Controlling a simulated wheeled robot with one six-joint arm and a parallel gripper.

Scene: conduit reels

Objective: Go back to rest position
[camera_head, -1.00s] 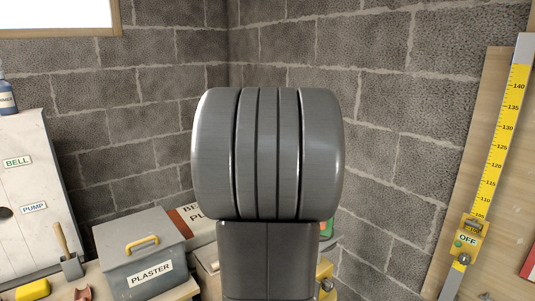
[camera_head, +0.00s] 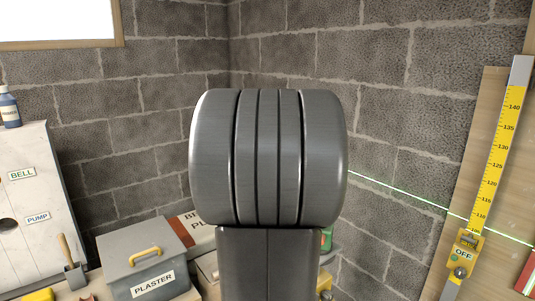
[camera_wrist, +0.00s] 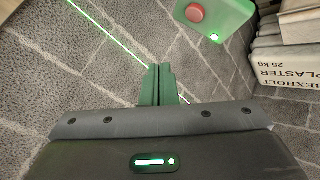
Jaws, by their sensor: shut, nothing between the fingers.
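My gripper (camera_wrist: 160,82) shows in the wrist view as two green fingers closed together, with nothing between them. It points toward the grey block wall. A green box with a red button (camera_wrist: 195,12) and a lit green lamp is near the top of the wrist view, up and right of the fingertips and apart from them. In the head view my arm's grey links fill the middle and hide the gripper. Only a green sliver (camera_head: 326,239) shows beside the arm.
A green laser line (camera_head: 400,192) crosses the wall toward a yellow scale (camera_head: 495,165) marked OFF. A grey PLASTER box (camera_head: 120,243), a trowel (camera_head: 72,270) and a white BELL/PUMP panel (camera_head: 40,190) are at left. Plaster sacks (camera_wrist: 290,75) are right in the wrist view.

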